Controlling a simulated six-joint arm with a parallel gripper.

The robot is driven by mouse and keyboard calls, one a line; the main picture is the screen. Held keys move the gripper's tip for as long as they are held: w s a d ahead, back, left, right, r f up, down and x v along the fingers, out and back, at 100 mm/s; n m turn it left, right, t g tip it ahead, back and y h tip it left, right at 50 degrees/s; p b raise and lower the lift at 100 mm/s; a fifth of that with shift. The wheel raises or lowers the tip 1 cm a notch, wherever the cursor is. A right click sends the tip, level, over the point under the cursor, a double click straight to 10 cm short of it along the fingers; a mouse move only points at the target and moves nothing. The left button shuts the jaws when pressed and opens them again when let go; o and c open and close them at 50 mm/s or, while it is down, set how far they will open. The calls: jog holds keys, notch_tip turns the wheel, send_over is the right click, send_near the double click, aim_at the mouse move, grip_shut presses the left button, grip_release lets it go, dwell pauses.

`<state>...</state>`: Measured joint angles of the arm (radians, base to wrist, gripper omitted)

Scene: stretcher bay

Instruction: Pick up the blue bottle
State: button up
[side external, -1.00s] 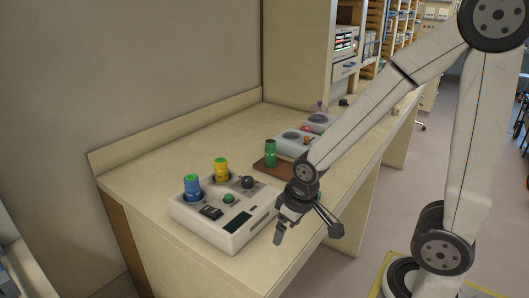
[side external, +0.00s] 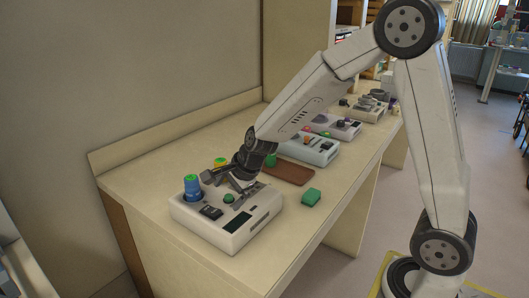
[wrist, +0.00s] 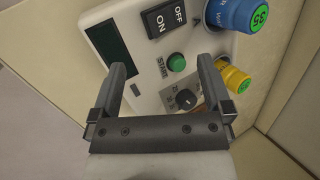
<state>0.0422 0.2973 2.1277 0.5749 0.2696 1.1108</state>
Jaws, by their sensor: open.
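The blue bottle (side external: 192,187) with a green top stands upright in a holder at the left corner of a white control box (side external: 228,236). In the wrist view the bottle (wrist: 232,14) is at the upper right, cut by the top edge, with a "35" label on its green top. My gripper (side external: 222,182) is above the box, to the right of the bottle and apart from it. In the wrist view my gripper (wrist: 162,82) shows its two fingers wide apart with nothing held between them.
A yellow bottle (wrist: 236,78) stands beside the blue one, partly hidden by my gripper in the side view. The box has a switch (wrist: 163,19), a green button (wrist: 176,62) and a dark knob (wrist: 186,99).

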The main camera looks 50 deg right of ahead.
aim_at(194, 178)
jog(key=w+m, duration=0.3)
jog(key=m, duration=0.1)
jog(key=w+d+m+t, duration=0.1)
jog(key=w+m, duration=0.3)
jog(key=w+r+m+t, duration=0.1)
jog(key=w+m, duration=0.2)
jog(key=m, duration=0.2)
jog(key=shift+w+d+r, duration=0.1)
jog(key=shift+w+d, duration=0.2)
jog(key=shift+w+d+r+m, duration=0.1)
jog(key=shift+w+m, duration=0.35)
jog(key=shift+m, duration=0.35)
jog(key=shift+w, duration=0.1)
jog(key=shift+x, duration=1.25)
jog(key=shift+s+a+x, duration=0.1)
jog(key=shift+a+x, duration=0.05)
jog(key=shift+x, duration=0.7)
jog(key=shift+s+a+x, duration=0.1)
jog(key=shift+x, duration=1.75)
jog(key=shift+c, duration=0.2)
